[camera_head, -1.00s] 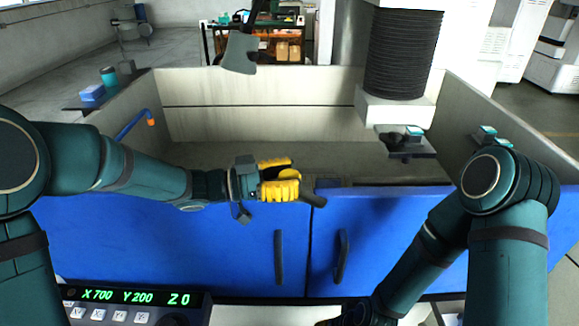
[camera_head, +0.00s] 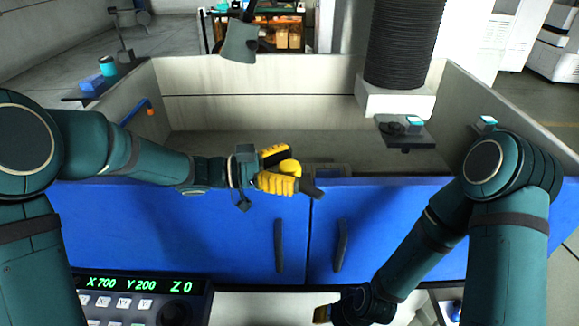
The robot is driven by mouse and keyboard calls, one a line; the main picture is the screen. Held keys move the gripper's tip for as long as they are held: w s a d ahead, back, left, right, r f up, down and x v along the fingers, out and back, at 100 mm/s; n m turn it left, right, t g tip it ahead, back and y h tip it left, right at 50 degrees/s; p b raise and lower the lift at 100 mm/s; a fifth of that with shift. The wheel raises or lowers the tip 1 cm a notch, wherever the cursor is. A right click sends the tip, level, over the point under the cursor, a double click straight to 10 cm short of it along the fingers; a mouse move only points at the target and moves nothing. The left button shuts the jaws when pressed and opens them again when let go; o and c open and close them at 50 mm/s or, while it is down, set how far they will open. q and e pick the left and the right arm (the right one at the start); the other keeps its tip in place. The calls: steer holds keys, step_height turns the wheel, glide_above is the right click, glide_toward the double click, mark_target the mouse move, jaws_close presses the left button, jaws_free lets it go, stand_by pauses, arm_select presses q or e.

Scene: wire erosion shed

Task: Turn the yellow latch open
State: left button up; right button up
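A rounded yellow piece (camera_head: 291,167), seemingly the yellow latch, shows at the top edge of the blue doors, most of it hidden by my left gripper. My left gripper (camera_head: 299,173) has yellow fingers with dark tips. Its fingers are apart, one beyond the yellow piece and one on the near side. I cannot tell whether either finger touches it. My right gripper (camera_head: 322,314) is low at the bottom edge, with only a bit of yellow finger showing, far from the latch.
Two blue doors with dark handles (camera_head: 278,245) (camera_head: 341,245) close the front of a grey tank (camera_head: 260,105). A black bellows column (camera_head: 398,45) stands at its back right. A control panel (camera_head: 140,296) reads X700 Y200 Z0. A hanging grey lamp (camera_head: 240,42) is above the back wall.

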arm_select(q)
steer(key=s+a, duration=0.1)
steer(key=a, duration=1.1)
steer(key=shift+s, duration=0.25)
